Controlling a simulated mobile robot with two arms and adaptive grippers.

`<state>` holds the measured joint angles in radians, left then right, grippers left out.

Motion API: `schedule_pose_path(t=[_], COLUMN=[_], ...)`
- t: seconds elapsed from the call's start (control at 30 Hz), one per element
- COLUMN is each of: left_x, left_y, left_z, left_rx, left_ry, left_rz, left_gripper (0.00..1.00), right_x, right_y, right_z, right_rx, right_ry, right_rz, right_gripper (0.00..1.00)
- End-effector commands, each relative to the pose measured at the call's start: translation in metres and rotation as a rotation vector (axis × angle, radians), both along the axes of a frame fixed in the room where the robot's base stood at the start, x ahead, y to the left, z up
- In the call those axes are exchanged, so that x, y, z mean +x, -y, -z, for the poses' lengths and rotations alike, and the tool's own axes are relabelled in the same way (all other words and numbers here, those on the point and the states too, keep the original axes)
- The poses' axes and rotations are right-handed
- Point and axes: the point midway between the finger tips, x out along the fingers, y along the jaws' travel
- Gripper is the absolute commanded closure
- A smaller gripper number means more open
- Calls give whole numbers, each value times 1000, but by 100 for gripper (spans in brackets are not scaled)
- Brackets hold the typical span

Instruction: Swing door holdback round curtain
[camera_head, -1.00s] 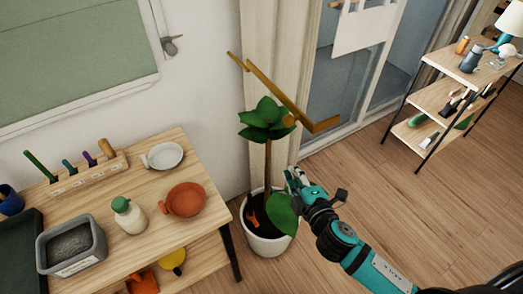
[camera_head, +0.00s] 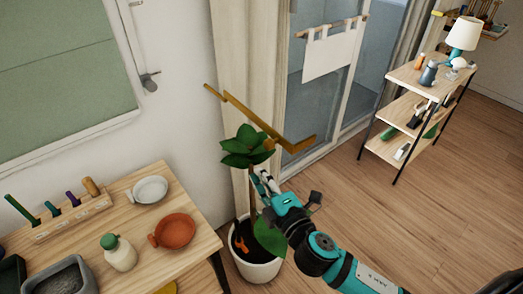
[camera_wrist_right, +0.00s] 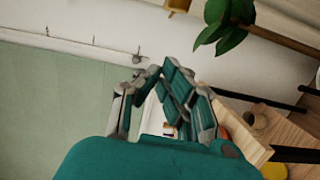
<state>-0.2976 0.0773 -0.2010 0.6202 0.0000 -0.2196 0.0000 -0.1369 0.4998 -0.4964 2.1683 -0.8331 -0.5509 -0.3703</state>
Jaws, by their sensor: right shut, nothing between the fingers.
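The holdback is a long brass bar (camera_head: 258,118) with bent ends. It crosses in front of the beige curtain (camera_head: 252,55), beside the glass door (camera_head: 325,90). A brass piece (camera_wrist_right: 178,5) shows at the top edge of the right wrist view; most of it is cut off. My right gripper (camera_head: 262,180) is below the bar, close to the plant's stem. Its fingers are together and empty, and it looks apart from the bar. The shut fingers (camera_wrist_right: 168,72) also show in the right wrist view. My left gripper is not in view.
A potted plant (camera_head: 240,150) stands right under the bar, its leaves near the bar and my gripper. A wooden table (camera_head: 130,230) with bowls and a bottle is at left. A shelf (camera_head: 415,77) with a lamp stands at right. The floor between is clear.

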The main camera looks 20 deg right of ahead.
Motion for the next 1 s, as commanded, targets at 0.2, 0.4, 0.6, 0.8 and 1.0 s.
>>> schedule_pose_path(t=[0.2,0.4,0.6,0.8,1.0], left_x=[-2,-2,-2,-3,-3], left_y=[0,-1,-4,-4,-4], left_z=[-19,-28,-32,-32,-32], left_rx=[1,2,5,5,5], left_ry=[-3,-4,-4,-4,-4], left_rz=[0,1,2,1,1], left_gripper=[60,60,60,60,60], right_x=[49,72,78,80,80], right_y=[-8,7,23,26,26], right_z=[-4,0,2,3,3], right_rx=[0,-5,-2,0,0], right_ry=[1,-2,-2,-1,-1], right_rz=[2,2,1,0,0], right_gripper=[100,100,100,100,100])
